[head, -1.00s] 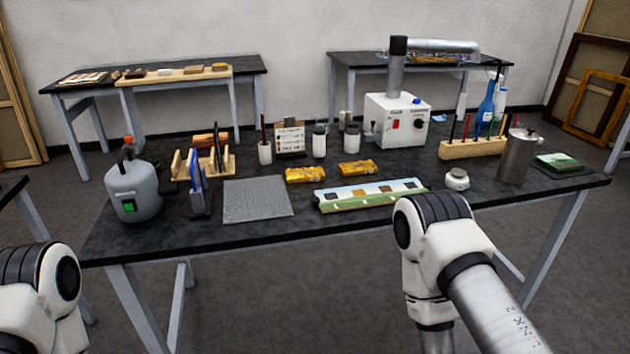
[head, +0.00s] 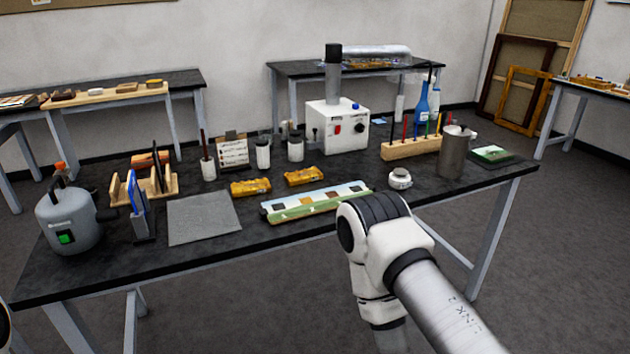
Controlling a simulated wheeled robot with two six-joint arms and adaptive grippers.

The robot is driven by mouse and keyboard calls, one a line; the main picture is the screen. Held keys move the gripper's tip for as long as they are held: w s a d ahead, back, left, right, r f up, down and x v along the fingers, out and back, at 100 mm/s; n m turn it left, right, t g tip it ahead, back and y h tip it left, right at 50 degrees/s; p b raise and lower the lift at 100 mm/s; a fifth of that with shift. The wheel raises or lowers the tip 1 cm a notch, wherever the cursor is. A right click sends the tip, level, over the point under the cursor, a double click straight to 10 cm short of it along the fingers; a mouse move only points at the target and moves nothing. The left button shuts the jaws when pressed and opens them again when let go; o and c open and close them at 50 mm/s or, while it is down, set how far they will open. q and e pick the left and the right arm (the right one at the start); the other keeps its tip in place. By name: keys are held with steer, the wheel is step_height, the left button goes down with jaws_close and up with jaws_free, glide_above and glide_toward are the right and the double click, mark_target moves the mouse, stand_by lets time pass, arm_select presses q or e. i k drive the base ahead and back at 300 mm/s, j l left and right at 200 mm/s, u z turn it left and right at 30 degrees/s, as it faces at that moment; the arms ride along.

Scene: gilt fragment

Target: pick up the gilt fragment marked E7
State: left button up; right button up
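Two gilt fragments lie on the dark worktable (head: 270,238). One gilt fragment (head: 251,187) is just right of the grey mat's far corner, and the other gilt fragment (head: 304,176) lies a little to its right and farther back. Any marks on them are too small to read, so I cannot tell which is E7. My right arm reaches in from below in front of the table, but its gripper is out of view. Only a sliver of my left arm shows at the left edge, and its gripper is out of view.
A grey mat (head: 203,219) and a painted strip (head: 316,201) lie near the front edge. A grey tank (head: 69,222) stands at left, a white box machine (head: 338,127) behind, and a metal can (head: 453,152) at right. A small white jar (head: 400,178) is right of the strip.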

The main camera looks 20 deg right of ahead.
mark_target(314, 175)
steer(key=i+l+z, duration=0.35)
steer(key=i+l, duration=0.15)
steer(key=l, duration=0.15)
steer(key=i+l+z, duration=0.35)
steer(key=i+l, duration=0.15)
